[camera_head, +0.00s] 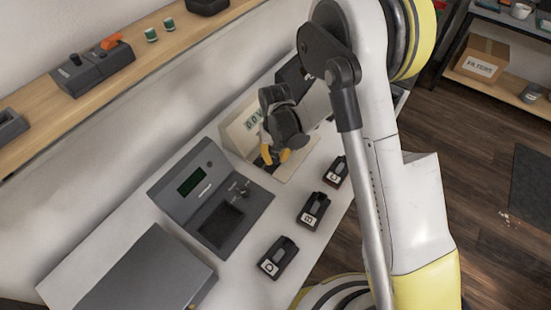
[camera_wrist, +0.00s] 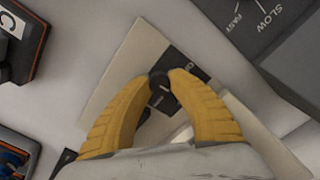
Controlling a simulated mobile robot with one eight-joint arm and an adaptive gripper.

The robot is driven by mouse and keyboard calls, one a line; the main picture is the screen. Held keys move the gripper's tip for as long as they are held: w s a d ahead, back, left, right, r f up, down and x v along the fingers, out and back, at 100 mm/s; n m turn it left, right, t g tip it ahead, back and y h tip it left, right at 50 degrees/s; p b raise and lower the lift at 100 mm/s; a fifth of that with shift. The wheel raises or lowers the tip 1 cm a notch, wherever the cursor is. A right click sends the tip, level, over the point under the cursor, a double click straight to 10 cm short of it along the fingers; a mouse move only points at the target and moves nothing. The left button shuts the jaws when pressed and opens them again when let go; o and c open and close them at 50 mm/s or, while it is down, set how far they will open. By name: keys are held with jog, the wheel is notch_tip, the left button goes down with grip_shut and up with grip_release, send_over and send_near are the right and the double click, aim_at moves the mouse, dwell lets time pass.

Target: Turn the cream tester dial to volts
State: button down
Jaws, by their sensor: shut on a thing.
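The cream tester (camera_head: 233,137) stands on the white bench, with its display (camera_head: 253,121) partly hidden behind my gripper. My gripper (camera_head: 272,158) points down over the tester's front part. In the wrist view its two yellow fingertips (camera_wrist: 161,80) are closed on the small round dark dial knob (camera_wrist: 157,80), one on each side. The knob sits on a dark label plate (camera_wrist: 185,66) on the cream panel (camera_wrist: 128,62). The fingers and the angle hide most of the plate's markings, so I cannot tell which setting the dial points to.
A dark grey device (camera_head: 168,188) with a screen stands beside the tester; a grey device marked SLOW and FAST (camera_wrist: 290,50) is close in the wrist view. Several small black labelled holders (camera_head: 317,211) line the bench's front side. A wooden shelf (camera_head: 140,52) runs along the wall.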

aim_at(275, 158)
jog(key=shift+m, duration=0.3)
dwell(0.4)
jog(key=c, duration=1.2)
grip_release()
jog(key=shift+o, duration=0.2)
jog(key=shift+r, duration=0.1)
notch_tip(275, 158, up, 12)
